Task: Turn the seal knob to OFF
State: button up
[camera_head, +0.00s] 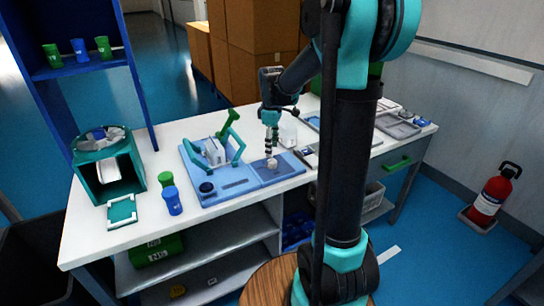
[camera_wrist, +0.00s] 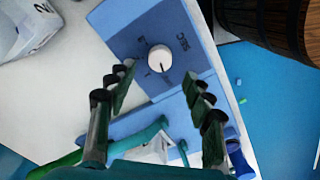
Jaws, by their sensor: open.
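The seal knob (camera_wrist: 159,58) is a round white dial with a dark pointer line, set on a blue panel (camera_wrist: 190,18) in the wrist view. Small lettering surrounds it; I cannot read the setting reliably. In the head view the knob (camera_head: 271,164) is a small pale disc on the right part of the blue testline station (camera_head: 228,188). My gripper (camera_wrist: 156,80) is open and empty, its dark fingers spread on either side of the knob in the picture. In the head view my gripper (camera_head: 270,152) points down just above the knob. I cannot see contact.
A green lever and clamp frame (camera_head: 232,122) stands on the station, left of my gripper. Blue and green cups (camera_head: 172,202) and a teal machine (camera_head: 108,165) are farther left. A white container (camera_head: 288,136) stands close behind my gripper. Trays (camera_head: 396,125) lie at right.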

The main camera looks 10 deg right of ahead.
aim_at(272, 161)
notch_tip(272, 161, up, 6)
dwell(0.4)
jog(key=s+d+f+m+t, duration=0.2)
jog(key=s+f+m, duration=0.4)
jog(key=s, duration=0.5)
jog(key=s+d+f+m+t, duration=0.2)
jog(key=s+f+m, duration=0.4)
jog(key=s+f, duration=0.3)
jog(key=shift+s+m, duration=0.4)
jog(key=shift+s, duration=0.7)
